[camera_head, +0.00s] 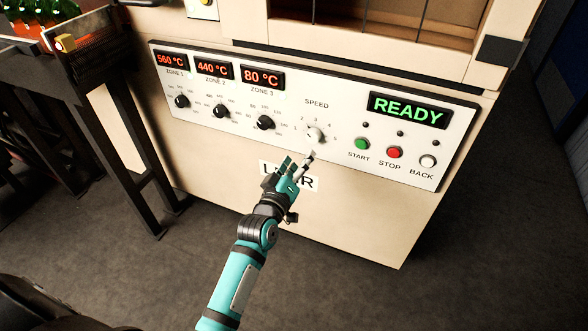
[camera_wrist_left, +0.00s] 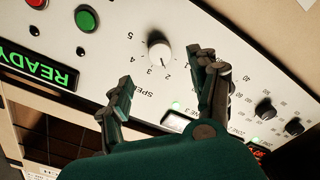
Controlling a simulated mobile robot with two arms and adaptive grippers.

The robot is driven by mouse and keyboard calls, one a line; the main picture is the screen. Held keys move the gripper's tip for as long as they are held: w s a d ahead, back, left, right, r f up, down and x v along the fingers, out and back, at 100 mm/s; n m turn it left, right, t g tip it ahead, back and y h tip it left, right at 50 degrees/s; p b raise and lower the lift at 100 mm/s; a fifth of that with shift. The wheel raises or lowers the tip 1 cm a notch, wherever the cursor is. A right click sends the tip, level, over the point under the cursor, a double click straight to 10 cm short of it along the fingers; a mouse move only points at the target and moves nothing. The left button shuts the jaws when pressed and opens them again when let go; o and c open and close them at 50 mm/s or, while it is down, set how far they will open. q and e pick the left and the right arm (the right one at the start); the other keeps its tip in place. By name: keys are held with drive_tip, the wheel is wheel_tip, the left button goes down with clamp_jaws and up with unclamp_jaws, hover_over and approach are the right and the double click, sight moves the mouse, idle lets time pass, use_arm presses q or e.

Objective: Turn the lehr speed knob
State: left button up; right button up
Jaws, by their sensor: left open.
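The white lehr speed knob (camera_head: 315,134) sits on the white control panel (camera_head: 215,123) under the word SPEED, with numbers around it. In the left wrist view the knob (camera_wrist_left: 160,53) is seen upside down, and its dark mark points near the 2. My left gripper (camera_head: 299,158) is open and empty, just below and in front of the knob in the head view. In the left wrist view its two fingers (camera_wrist_left: 165,68) are spread on either side of the knob, with no contact visible. My right gripper is not in view.
Three black zone knobs (camera_head: 221,111) stand left of the speed knob. Green START (camera_head: 362,144), red STOP (camera_head: 394,152) and white BACK (camera_head: 428,160) buttons are to its right. A display (camera_head: 408,110) reads READY. A dark-legged table (camera_head: 125,130) stands at the left. The floor in front is clear.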

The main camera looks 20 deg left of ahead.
use_arm(q)
drive_tip(key=shift+s, duration=1.65)
drive_tip(key=shift+a, duration=0.1)
